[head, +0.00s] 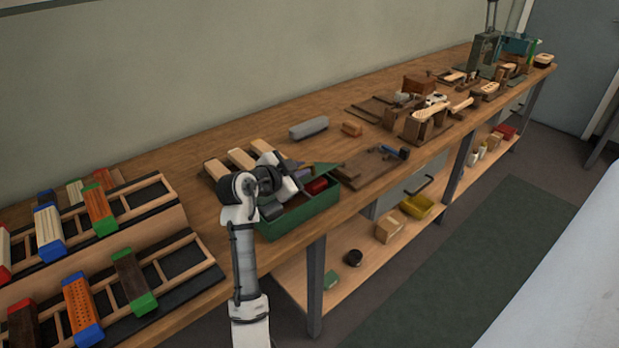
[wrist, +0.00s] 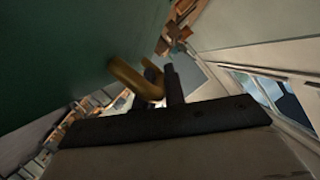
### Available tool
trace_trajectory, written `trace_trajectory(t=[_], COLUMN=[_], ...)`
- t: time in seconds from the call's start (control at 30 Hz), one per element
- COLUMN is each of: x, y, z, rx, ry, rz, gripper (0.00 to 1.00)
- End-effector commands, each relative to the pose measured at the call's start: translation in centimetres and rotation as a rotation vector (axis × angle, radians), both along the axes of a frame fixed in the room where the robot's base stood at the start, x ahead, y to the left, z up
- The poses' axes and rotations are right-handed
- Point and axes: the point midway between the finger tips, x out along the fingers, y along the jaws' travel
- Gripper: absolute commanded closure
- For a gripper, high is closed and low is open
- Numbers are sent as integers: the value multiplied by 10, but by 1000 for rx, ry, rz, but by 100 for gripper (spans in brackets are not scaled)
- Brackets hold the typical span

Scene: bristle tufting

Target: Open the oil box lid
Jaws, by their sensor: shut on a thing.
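The green oil box (head: 302,217) stands at the front edge of the bench in the head view, with a red item (head: 317,186) showing inside. Its green lid (head: 325,168) shows only in part behind my arm, lifted off the rim; its exact angle is hidden. In the wrist view the lid's green face (wrist: 60,55) fills the upper left, with a brass-coloured handle (wrist: 130,77) on it. My gripper (head: 289,184) is over the box. In the wrist view its dark finger (wrist: 173,86) is at the handle, and it is shut on the handle.
Wooden brush blocks (head: 240,158) lie behind the box. A grey block (head: 308,128) and a small brown block (head: 352,129) lie farther back. A dark board with a blue-handled tool (head: 389,151) is right of the box. Racks of brushes (head: 85,215) stand at the left.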

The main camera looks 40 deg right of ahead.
Motion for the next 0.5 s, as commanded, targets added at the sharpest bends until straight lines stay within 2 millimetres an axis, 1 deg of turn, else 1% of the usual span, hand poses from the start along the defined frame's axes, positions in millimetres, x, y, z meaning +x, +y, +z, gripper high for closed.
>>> trace_trajectory(t=[0.03, 0.1, 0.5], x=[8, 15, 55], y=[1, 2, 4], z=[12, 17, 38], rx=[-5, -11, -43], ry=[41, 107, 488], rz=[2, 2, 1], gripper=[100, 100, 100])
